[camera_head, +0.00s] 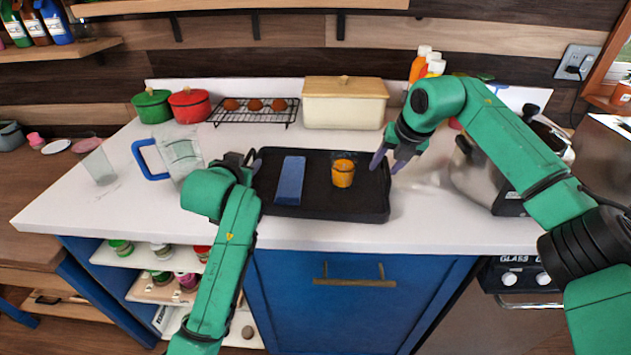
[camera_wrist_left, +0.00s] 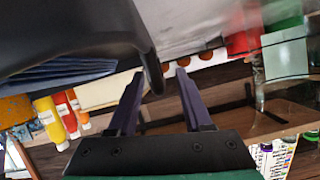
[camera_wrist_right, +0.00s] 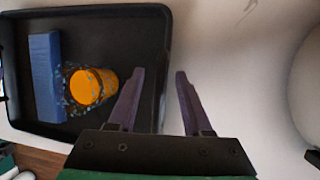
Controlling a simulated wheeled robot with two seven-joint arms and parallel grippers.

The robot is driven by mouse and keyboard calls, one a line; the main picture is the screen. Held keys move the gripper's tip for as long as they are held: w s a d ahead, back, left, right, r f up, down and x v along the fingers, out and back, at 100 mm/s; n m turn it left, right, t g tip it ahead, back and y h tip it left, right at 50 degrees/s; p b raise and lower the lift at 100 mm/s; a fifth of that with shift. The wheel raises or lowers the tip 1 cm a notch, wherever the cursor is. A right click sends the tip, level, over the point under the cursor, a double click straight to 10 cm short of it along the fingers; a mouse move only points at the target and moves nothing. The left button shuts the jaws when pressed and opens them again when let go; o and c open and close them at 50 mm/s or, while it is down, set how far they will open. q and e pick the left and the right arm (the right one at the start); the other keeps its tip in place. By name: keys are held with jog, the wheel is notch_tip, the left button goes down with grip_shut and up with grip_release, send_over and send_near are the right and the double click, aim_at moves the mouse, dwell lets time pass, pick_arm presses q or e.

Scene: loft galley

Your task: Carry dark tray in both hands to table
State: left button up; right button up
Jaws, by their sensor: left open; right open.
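The dark tray (camera_head: 320,205) lies flat on the white counter. It carries a blue block (camera_head: 290,181) on its left part and a glass with orange contents (camera_head: 343,172) right of the middle. My left gripper (camera_head: 250,160) is open at the tray's left edge; the left wrist view shows the tray's dark rim (camera_wrist_left: 150,62) close to its fingertips (camera_wrist_left: 168,80). My right gripper (camera_head: 384,165) is open at the tray's right edge. In the right wrist view the tray's right rim (camera_wrist_right: 163,60) is beside the left finger of the gripper (camera_wrist_right: 160,75). I cannot tell whether any finger touches the tray.
A clear jug with a blue handle (camera_head: 182,155) stands just left of the tray. Behind are a wire rack (camera_head: 255,112), a cream bread box (camera_head: 343,103), and green (camera_head: 152,106) and red (camera_head: 189,105) pots. A metal appliance (camera_head: 485,175) is at right.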

pick_arm(q)
grip_shut()
pick_arm(e)
grip_shut()
pick_arm(q)
jog(key=shift+d, duration=0.15)
pick_arm(e)
jog(key=shift+a+r, duration=0.15)
jog(key=shift+a, duration=0.1)
dwell(0.6)
